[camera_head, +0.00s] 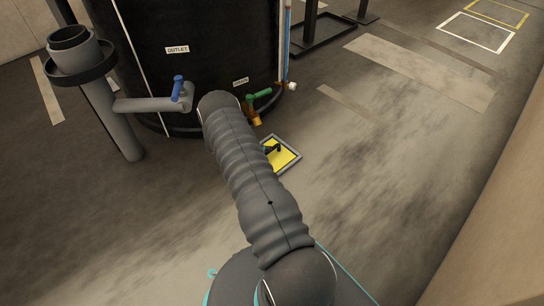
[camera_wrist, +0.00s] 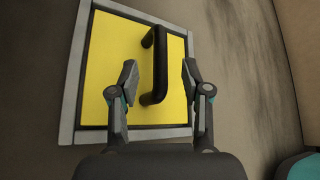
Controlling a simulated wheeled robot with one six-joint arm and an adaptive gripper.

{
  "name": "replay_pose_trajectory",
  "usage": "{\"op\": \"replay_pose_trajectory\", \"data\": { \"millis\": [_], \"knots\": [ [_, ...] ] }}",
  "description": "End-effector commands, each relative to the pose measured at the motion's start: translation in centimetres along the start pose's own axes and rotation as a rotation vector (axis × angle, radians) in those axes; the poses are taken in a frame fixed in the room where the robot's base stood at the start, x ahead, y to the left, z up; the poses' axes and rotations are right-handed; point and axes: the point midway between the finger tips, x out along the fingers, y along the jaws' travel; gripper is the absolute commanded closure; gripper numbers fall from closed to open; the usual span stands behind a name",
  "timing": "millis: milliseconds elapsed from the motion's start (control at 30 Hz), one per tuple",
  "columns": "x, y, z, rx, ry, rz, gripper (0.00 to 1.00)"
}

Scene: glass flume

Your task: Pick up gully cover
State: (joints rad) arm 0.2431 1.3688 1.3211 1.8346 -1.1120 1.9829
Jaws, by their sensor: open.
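The gully cover (camera_wrist: 108,55) is a yellow square plate with a black bar handle (camera_wrist: 159,65), set in a grey frame on the floor. In the head view the cover (camera_head: 285,157) is partly hidden behind my arm, in front of the black tank. My gripper (camera_wrist: 159,82) is open in the wrist view, with one finger on each side of the handle as seen from above. I cannot tell how far the fingertips are above the plate. In the head view a dark part of my gripper (camera_head: 271,149) shows over the cover.
A large black tank (camera_head: 205,65) stands just behind the cover, with a green-handled drain valve (camera_head: 259,95) close to it. A grey outlet pipe with a blue valve handle (camera_head: 178,88) is at the left. The floor (camera_head: 370,170) to the right is clear.

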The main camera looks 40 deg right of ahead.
Motion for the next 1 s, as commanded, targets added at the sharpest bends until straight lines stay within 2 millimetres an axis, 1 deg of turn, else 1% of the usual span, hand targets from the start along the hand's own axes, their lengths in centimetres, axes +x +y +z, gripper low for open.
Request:
{"op": "replay_pose_trajectory", "data": {
  "millis": [300, 400, 600, 667, 700, 800, 1000],
  "knots": [
    [4.2, 0.0, -0.3, 0.0, 0.001, -0.001, 0.52],
    [4.8, 0.0, -0.3, 0.0, 0.001, 0.0, 0.52],
    [4.8, 0.0, -0.2, -0.001, 0.0, 0.0, 0.52],
    [4.8, -0.1, -0.2, -0.001, 0.0, 0.0, 0.67],
    [4.8, -0.1, -0.2, -0.001, 0.0, 0.0, 0.77],
    [4.8, -0.1, -0.2, -0.001, 0.0, 0.0, 1.0],
    [4.8, -0.1, -0.1, 0.0, -0.001, 0.0, 1.0]
  ]
}}
